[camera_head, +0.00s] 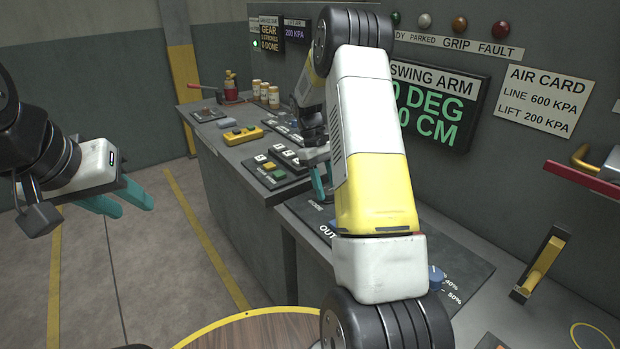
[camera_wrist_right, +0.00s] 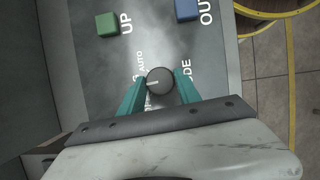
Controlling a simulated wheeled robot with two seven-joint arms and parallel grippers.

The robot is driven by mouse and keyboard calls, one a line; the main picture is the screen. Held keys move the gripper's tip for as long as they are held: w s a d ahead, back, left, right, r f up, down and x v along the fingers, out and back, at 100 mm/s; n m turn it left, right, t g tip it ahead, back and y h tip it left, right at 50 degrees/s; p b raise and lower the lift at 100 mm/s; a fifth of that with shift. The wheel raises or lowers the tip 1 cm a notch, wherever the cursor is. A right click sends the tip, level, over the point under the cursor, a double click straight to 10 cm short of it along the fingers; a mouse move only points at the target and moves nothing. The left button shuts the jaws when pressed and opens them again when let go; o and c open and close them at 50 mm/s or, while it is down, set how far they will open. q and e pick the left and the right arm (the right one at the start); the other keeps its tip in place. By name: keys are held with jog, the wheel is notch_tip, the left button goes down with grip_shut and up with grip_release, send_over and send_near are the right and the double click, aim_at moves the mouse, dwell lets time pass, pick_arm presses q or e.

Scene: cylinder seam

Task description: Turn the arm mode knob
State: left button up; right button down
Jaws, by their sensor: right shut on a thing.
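The arm mode knob (camera_wrist_right: 160,82) is a round dark knob with a pale pointer mark toward its left in the right wrist view. It sits on a grey panel (camera_wrist_right: 95,70) between the AUTO label and a partly covered MODE label. My right gripper (camera_wrist_right: 160,88) is shut on the knob, one teal finger on each side. In the head view my right gripper (camera_head: 322,182) is at the panel, and I cannot make out the knob there. My left gripper (camera_head: 126,198) is open and empty, over the floor at the left.
A green button (camera_wrist_right: 107,23) by UP and a blue button (camera_wrist_right: 187,9) by OUT lie near the knob. A blue knob (camera_head: 436,277) with percent marks and a yellow handle (camera_head: 541,265) are farther right. A yellow pendant (camera_head: 243,135) lies on the left bench.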

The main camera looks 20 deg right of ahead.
jog(key=shift+m, duration=0.4)
jog(key=c, duration=0.9)
grip_release()
jog(key=shift+o, duration=0.2)
jog(key=d+v, duration=0.1)
jog(key=v, duration=0.6)
jog(key=shift+w+a+r, duration=0.2)
jog(key=shift+a+r, duration=0.15)
jog(key=shift+a, duration=0.05)
